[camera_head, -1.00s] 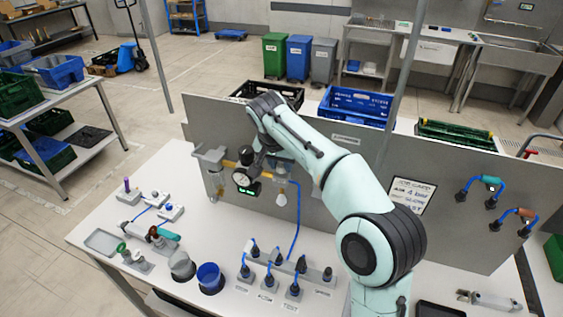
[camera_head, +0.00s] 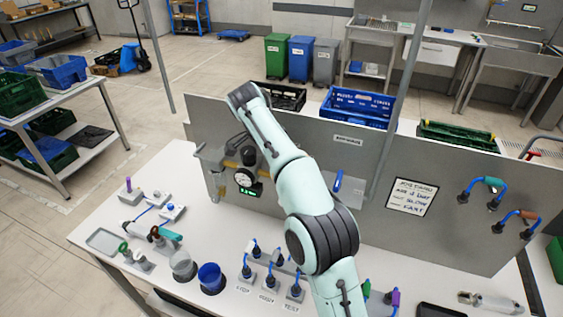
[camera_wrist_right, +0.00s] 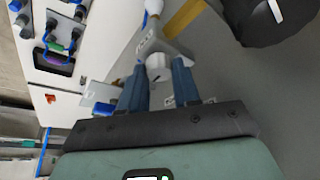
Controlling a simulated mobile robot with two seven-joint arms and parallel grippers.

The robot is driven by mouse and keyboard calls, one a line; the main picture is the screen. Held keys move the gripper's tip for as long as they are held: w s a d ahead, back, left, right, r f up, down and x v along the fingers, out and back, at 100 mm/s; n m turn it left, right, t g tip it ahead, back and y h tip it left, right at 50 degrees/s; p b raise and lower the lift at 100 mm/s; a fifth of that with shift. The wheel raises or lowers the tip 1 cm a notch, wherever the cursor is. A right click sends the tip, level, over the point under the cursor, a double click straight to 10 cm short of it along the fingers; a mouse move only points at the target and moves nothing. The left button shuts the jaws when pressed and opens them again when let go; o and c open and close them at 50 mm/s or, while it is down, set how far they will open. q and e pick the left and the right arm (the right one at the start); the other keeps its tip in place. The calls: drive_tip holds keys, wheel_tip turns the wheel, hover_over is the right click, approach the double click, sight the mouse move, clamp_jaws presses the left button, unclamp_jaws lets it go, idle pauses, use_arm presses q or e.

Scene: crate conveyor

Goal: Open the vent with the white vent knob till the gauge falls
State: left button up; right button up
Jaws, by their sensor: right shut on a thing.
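The white vent knob (camera_wrist_right: 158,61), with a dark mark on its face, sits between my right gripper's two blue fingers (camera_wrist_right: 159,74) in the right wrist view. The right gripper is shut on it. In the head view my right arm hides the knob and the fingers. The round gauge (camera_head: 244,177), with a white face and a lit green readout, is on the grey panel just left of my right arm. Its reading is too small to make out. My left gripper is in neither view.
The grey upright panel (camera_head: 410,235) stands along the bench (camera_head: 120,215). Several plugs with blue cables (camera_head: 270,282), a blue cup (camera_head: 210,278) and a grey cup (camera_head: 182,264) stand in front. A grey tray (camera_head: 103,240) lies at the bench's left.

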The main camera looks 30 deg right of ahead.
drive_tip(key=shift+r+m, duration=0.1)
drive_tip(key=shift+m, duration=0.3)
drive_tip(key=o, duration=1.1)
drive_tip(key=shift+c, duration=0.2)
drive_tip(key=shift+d, duration=0.1)
